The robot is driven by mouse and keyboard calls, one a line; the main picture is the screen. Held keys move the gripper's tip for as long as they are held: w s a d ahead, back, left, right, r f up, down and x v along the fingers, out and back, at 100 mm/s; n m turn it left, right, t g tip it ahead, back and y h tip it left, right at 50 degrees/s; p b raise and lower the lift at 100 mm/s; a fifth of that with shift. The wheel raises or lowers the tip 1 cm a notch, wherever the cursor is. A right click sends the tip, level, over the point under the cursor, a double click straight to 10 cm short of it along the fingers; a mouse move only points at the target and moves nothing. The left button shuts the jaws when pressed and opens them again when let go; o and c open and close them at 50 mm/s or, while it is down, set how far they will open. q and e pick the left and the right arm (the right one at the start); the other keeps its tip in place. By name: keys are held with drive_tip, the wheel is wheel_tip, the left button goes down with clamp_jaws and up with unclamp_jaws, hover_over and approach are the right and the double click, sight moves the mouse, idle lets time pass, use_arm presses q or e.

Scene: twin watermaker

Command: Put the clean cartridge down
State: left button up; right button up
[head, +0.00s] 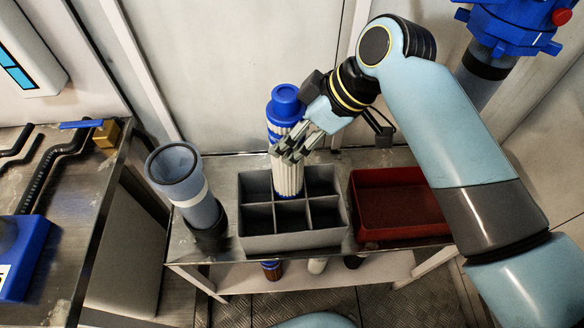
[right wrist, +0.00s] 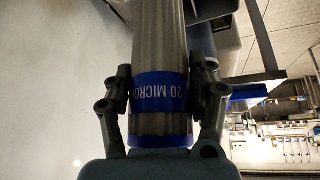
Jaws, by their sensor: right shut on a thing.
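The clean cartridge (head: 287,178) is white and pleated, with a blue top cap and a blue band. It stands nearly upright at the grey divided crate (head: 292,241), its lower end over the back middle compartments. I cannot tell whether that end is inside a compartment or just above it. My right gripper (head: 290,150) is shut on its upper part, coming from the right. In the right wrist view the cartridge (right wrist: 160,115) sits between both fingers, with its blue band lettered "20 MICRO". My left gripper is not in view.
A red bin (head: 398,232) stands right of the crate, and a blue-grey cylindrical housing (head: 187,187) stands left of it on the same metal bench. A dark-topped counter (head: 70,225) with hoses is at the left. A blue-capped housing (head: 507,30) hangs at the upper right. The wall is close behind.

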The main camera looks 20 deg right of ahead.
drive_tip(key=shift+f+b, duration=0.4)
drive_tip(key=shift+f, duration=3.95)
drive_tip(key=o, duration=1.7)
drive_tip(key=shift+f, duration=0.1)
drive_tip(key=shift+c, duration=0.2)
drive_tip(key=p+v, duration=0.1)
drive_tip(key=v, duration=1.1)
